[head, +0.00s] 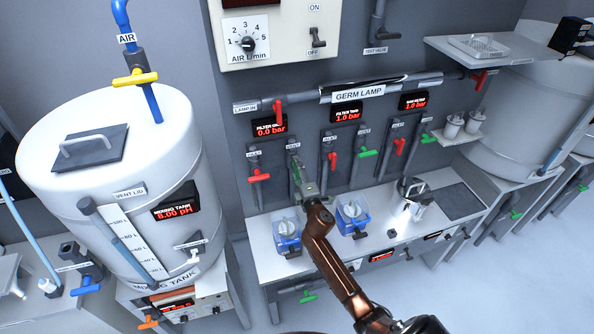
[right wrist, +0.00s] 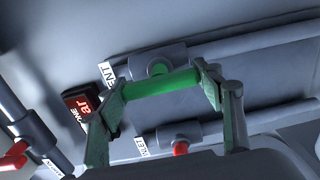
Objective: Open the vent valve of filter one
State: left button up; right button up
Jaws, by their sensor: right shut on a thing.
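The vent valve of filter one has a green handle (right wrist: 165,88), seen close in the right wrist view under its VENT label (right wrist: 107,74). The handle lies roughly along its pipe. My right gripper (right wrist: 162,92) has one finger at each end of the handle and is shut on it. In the head view my right gripper (head: 302,183) is at the VENT pipe (head: 293,158) and hides much of the handle. The filter one display (head: 270,127) reads 0.0 bar. My left gripper is not in view.
The red inlet handle (head: 259,177) is close to the left, set across its pipe. Another red handle (head: 332,161) is to the right. Two blue filter units (head: 287,232) (head: 352,217) and a metal vessel (head: 411,198) stand on the bench (head: 330,255) below my arm.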

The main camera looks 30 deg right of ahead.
dwell(0.4)
jog(key=o, duration=1.2)
jog(key=shift+c, duration=0.2)
jog(key=v, duration=1.2)
